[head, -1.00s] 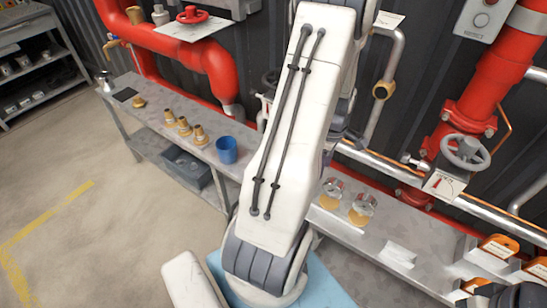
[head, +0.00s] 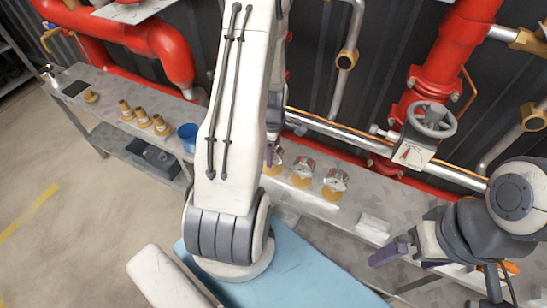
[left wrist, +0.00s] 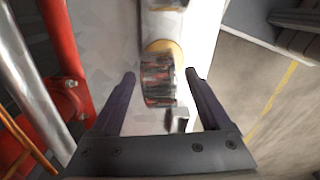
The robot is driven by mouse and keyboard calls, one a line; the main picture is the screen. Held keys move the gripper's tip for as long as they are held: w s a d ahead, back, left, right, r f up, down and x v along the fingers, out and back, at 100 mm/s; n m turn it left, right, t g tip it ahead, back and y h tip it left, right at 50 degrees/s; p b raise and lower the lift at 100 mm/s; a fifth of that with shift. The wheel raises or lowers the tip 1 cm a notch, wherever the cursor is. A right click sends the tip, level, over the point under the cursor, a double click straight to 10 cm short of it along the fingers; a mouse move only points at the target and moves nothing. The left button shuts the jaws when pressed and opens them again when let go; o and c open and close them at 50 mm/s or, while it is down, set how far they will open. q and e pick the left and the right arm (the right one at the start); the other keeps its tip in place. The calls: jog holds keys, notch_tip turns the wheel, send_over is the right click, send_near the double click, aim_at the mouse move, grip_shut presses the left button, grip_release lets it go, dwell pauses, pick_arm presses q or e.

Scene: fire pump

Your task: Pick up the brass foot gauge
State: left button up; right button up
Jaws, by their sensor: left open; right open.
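Three round gauges with clear or silvery bodies and brass feet stand in a row on the grey bench: a left gauge (head: 277,158) partly hidden by my left arm, a middle gauge (head: 302,172) and a right gauge (head: 335,183). In the left wrist view a gauge (left wrist: 158,80) with a yellow brass foot lies in line with the gap between the fingers of my left gripper (left wrist: 160,74). That gripper is open and empty; contact cannot be told. In the head view its arm mostly hides it. My right gripper (head: 388,252) is in front of the bench, empty.
Several brass fittings (head: 143,117) and a blue cup (head: 188,136) stand on the bench at left. A white card (head: 373,227) lies right of the gauges. Red pipes (head: 437,65) and a valve wheel (head: 432,119) rise behind the bench.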

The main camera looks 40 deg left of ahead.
pick_arm(q)
jog(key=shift+f, duration=0.75)
grip_shut()
jog(key=shift+r, duration=0.1)
